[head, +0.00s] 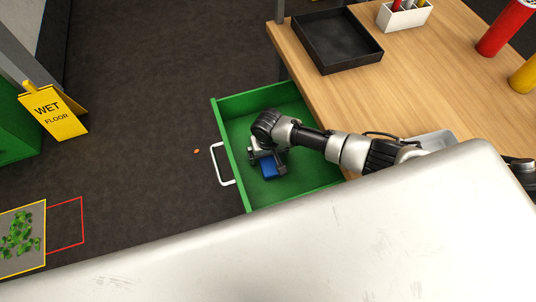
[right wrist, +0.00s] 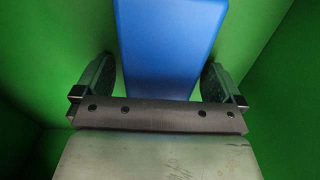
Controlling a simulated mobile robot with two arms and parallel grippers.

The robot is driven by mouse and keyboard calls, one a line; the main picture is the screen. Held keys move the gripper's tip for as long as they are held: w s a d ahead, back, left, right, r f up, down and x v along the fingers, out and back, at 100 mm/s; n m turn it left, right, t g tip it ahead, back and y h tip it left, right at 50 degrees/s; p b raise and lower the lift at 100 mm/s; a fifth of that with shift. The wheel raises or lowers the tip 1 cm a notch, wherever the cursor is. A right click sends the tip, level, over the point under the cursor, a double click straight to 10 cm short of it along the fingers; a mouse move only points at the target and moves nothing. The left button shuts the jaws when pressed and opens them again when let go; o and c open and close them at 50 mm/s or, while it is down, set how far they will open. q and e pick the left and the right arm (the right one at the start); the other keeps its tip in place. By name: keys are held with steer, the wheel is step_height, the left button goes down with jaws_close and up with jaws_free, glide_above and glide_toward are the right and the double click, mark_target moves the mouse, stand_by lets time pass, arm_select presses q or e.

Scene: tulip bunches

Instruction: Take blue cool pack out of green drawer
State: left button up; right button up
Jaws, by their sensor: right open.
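The green drawer (head: 228,125) is pulled out beside the wooden table, with its white handle (head: 218,165) facing left. The blue cool pack (head: 269,169) lies inside it, partly hidden by my right gripper (head: 267,160) in the head view. In the right wrist view the blue cool pack (right wrist: 167,45) lies between the two fingers of the right gripper (right wrist: 160,90), with a gap on each side. The right gripper is open and reaches down into the drawer. My left gripper is not in view.
A black tray (head: 337,40) and a white holder (head: 404,16) stand on the wooden table (head: 420,80). Red and yellow cylinders stand at the upper right. A yellow wet floor sign (head: 52,112) stands on the dark floor at left. Floor left of the drawer is mostly clear.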

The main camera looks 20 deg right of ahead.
steer(key=shift+c, duration=0.3)
steer(key=shift+r, duration=0.1)
steer(key=c, duration=1.1)
